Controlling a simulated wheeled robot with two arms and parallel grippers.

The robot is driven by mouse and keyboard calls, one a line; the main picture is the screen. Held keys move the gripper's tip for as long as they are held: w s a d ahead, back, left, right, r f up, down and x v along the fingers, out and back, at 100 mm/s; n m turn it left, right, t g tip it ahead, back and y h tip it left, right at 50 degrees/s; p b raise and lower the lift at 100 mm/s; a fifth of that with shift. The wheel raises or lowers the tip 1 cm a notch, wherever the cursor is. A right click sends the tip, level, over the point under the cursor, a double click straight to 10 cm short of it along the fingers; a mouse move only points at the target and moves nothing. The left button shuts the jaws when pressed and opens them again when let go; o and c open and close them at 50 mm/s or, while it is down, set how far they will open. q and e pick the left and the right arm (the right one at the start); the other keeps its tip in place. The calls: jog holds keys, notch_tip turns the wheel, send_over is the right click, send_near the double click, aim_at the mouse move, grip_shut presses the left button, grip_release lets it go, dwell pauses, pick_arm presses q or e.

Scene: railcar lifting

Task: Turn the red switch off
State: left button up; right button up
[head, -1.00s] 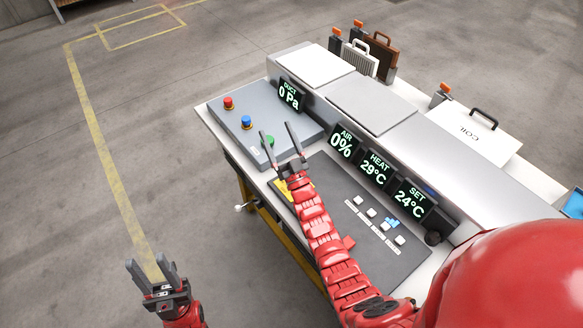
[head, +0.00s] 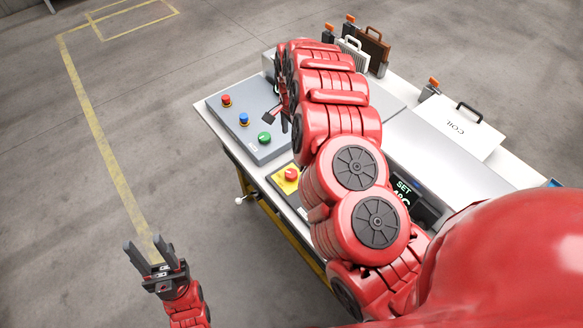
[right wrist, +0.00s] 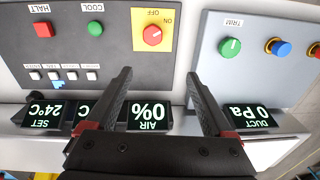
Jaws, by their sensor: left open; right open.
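The red switch (head: 290,174) is a round knob on a yellow plate (head: 281,183) near the console's front edge, partly beside my right arm. In the right wrist view, the red knob (right wrist: 152,35) sits under OFF and ON labels that appear upside down. Its exact pointer direction is too small to tell. My right gripper (right wrist: 161,95) is open and empty, its fingers either side of the AIR 0% display (right wrist: 148,115), apart from the knob. In the head view my arm mostly hides that gripper. My left gripper (head: 150,255) is open and empty over the floor.
A dark panel (right wrist: 75,40) has a red HALT button, a green COOL button and several small keys. A DUCT display (right wrist: 248,115) reads 0 Pa. Cases (head: 372,45) stand at the back. Floor at left is clear.

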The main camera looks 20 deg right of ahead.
jog(key=s, duration=0.1)
jog(key=b, duration=0.6)
send_near(291, 173)
jog(key=shift+g, duration=0.3)
jog(key=f+p, duration=0.1)
jog(key=f, duration=0.1)
jog(key=f+p, duration=0.1)
jog(key=f, duration=0.1)
jog(key=f+p, duration=0.1)
jog(key=f, duration=0.1)
jog(key=shift+w+d+f, duration=0.2)
jog(key=shift+d+f, duration=0.1)
jog(key=shift+f, duration=0.1)
jog(key=shift+w+f, duration=0.1)
jog(key=shift+f, duration=0.2)
jog(key=shift+a+f, duration=0.1)
jog(key=shift+f, duration=0.55)
jog(key=c, duration=1.4)
jog(key=shift+o, duration=0.2)
